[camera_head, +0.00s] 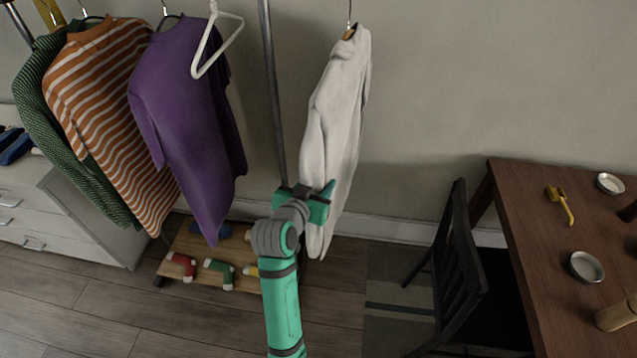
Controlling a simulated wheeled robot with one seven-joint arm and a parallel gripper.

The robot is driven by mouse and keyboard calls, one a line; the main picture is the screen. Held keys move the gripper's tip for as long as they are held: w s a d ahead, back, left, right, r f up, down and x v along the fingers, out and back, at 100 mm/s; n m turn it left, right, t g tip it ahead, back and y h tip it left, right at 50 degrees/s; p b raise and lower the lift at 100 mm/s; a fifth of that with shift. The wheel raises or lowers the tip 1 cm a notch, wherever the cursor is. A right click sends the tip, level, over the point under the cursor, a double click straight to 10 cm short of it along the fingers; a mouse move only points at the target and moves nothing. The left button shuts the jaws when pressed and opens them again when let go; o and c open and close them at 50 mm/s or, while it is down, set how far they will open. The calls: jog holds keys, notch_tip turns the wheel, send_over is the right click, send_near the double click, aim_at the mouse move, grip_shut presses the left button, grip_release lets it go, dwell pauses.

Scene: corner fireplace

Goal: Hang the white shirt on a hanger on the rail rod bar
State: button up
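The white shirt (340,110) hangs upright on a hanger, right of the upright metal pole (272,90). The hanger's thin hook (350,14) runs up out of the picture, so what bears it is hidden. The rail bar itself is not clearly in view. My gripper (318,196) is at the shirt's lower part and overlaps it in the picture. One teal finger shows against the cloth. I cannot tell whether the gripper touches or holds the cloth. An empty white hanger (217,42) hangs in front of the purple shirt (185,110).
An orange striped shirt (105,110) and a green garment (50,120) hang at left, above a white drawer unit (70,215). A low wooden shelf (205,245) holds socks. A black chair (455,270) and brown table (540,240) stand at right.

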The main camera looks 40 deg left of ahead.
jog(key=shift+s+d, duration=0.2)
jog(key=shift+s, duration=0.05)
dwell(0.7)
dwell(0.4)
jog(key=o, duration=1.4)
jog(key=shift+c, duration=0.2)
jog(key=shift+o, duration=0.2)
jog(key=shift+f, duration=0.1)
jog(key=shift+s, duration=0.1)
jog(key=v, duration=1)
jog(key=shift+s+d+r, duration=0.15)
jog(key=shift+s+r, duration=0.1)
jog(key=shift+s, duration=0.05)
